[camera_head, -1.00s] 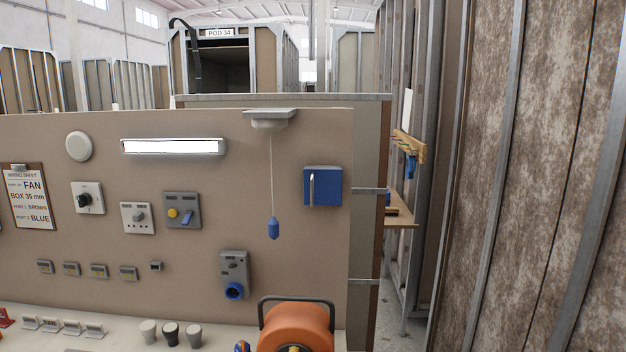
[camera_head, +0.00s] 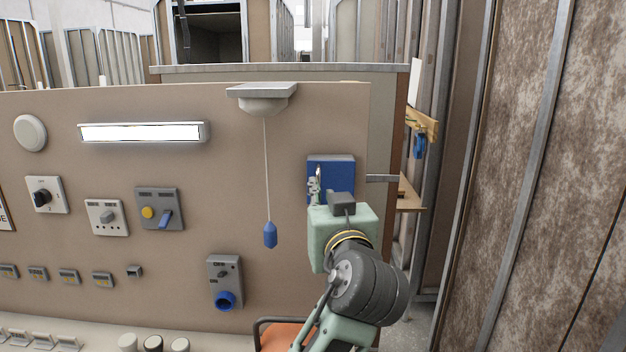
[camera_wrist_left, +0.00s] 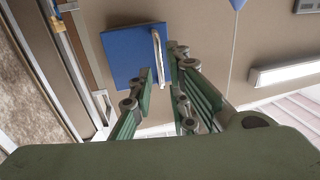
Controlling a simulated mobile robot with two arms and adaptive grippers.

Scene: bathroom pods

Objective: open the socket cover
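The blue square socket cover (camera_head: 332,174) is on the beige wall panel, with an upright metal handle (camera_head: 318,173) near its left edge. It looks closed, lying flat. The cover also shows in the left wrist view (camera_wrist_left: 125,55), with the handle (camera_wrist_left: 157,50) near one edge. My left gripper (camera_head: 314,186) is in front of the handle and hides the cover's lower part in the head view. In the wrist view its fingers (camera_wrist_left: 160,72) are apart, one on each side of the handle's line, with nothing clamped. Contact cannot be told. My right gripper is not in view.
A pull cord with a blue end (camera_head: 270,235) hangs left of the cover. A grey unit with a round blue socket (camera_head: 225,300) is lower left. An orange reel (camera_head: 283,338) stands below, behind my arm. The panel's right edge is close to the cover.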

